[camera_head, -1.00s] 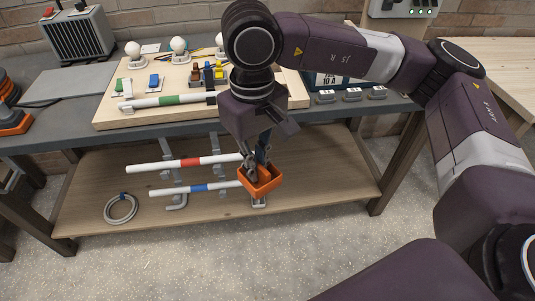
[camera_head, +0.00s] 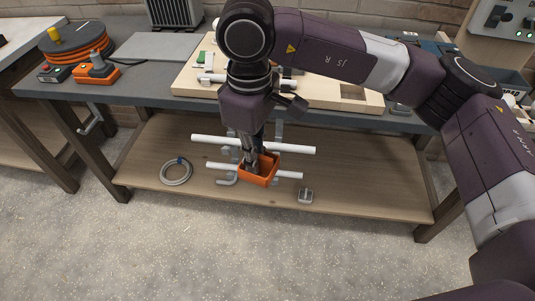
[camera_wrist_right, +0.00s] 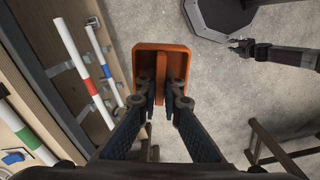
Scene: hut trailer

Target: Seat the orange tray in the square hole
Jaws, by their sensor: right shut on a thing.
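My right gripper (camera_head: 253,166) is shut on the orange tray (camera_head: 262,181), in front of the bench's lower shelf in the head view. In the right wrist view the fingers (camera_wrist_right: 163,98) close on the middle divider of the tray (camera_wrist_right: 163,48), which hangs clear above the floor. A square hole (camera_head: 354,92) shows in the right part of the pale wooden board (camera_head: 300,97) on the bench top, above and right of the tray. My arm hides part of the board. My left gripper (camera_wrist_right: 241,47) shows small in the right wrist view, away from the tray; its jaw state is unclear.
White pipes (camera_head: 290,149) on brackets are behind the tray. A grey hose coil (camera_head: 176,172) and a small metal piece (camera_head: 305,196) are on the lower shelf (camera_head: 370,195). An orange cable reel (camera_head: 75,42) stands at the bench's left. The floor in front is clear.

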